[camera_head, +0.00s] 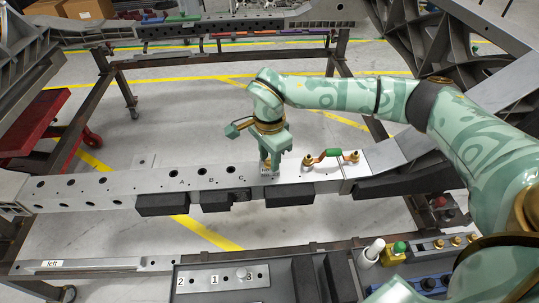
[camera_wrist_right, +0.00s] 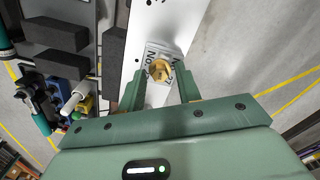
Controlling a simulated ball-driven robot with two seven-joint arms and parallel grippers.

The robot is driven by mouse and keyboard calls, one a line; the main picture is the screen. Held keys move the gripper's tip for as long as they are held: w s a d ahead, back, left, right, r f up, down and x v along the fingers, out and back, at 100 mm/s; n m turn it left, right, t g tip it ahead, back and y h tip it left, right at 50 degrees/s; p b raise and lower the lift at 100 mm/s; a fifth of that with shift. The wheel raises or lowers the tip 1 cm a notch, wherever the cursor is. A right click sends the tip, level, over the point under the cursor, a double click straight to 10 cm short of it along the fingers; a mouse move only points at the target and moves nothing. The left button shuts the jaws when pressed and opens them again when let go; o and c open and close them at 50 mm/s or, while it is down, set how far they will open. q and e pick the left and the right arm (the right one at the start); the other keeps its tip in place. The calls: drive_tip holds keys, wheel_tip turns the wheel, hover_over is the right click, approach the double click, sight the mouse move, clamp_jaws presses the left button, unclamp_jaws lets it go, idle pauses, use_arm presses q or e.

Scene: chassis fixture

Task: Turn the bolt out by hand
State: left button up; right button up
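The gold bolt (camera_wrist_right: 160,70) shows in the right wrist view, standing on a small printed label on the metal beam (camera_wrist_right: 140,40). My right gripper (camera_wrist_right: 161,76) is open, with one finger on either side of the bolt head and a gap to each finger. In the head view my right gripper (camera_head: 268,168) points down at the beam (camera_head: 110,188), just right of the letter C, and mostly hides the bolt there. My left gripper is not in view.
Black blocks (camera_head: 290,195) line the beam's front. A numbered plate (camera_head: 215,280) lies in front. Tools stand at the front right (camera_head: 395,252).

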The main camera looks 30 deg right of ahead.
clamp_jaws()
drive_tip(key=shift+r+n+p, duration=0.25)
drive_tip(key=shift+n+p, duration=0.2)
drive_tip(key=shift+n, duration=0.35)
drive_tip(key=shift+r+n+p, duration=0.2)
drive_tip(key=shift+n+p, duration=0.25)
drive_tip(key=shift+n, duration=0.65)
drive_tip(key=n, duration=0.2)
drive_tip(key=shift+n+p, duration=0.4)
drive_tip(key=n+p, duration=0.1)
drive_tip(key=n, duration=0.3)
drive_tip(key=shift+w, duration=0.1)
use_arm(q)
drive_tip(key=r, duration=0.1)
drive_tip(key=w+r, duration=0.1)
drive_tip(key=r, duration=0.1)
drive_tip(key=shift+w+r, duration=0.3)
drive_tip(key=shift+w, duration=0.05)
use_arm(e)
drive_tip(key=n, duration=0.4)
drive_tip(key=shift+f, duration=0.2)
drive_tip(key=n+p, duration=0.1)
drive_tip(key=n, duration=0.1)
drive_tip(key=shift+r+n, duration=0.15)
drive_tip(key=shift+n, duration=0.15)
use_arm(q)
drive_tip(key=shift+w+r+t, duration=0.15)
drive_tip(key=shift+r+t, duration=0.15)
use_arm(e)
drive_tip(key=shift+n, duration=0.6)
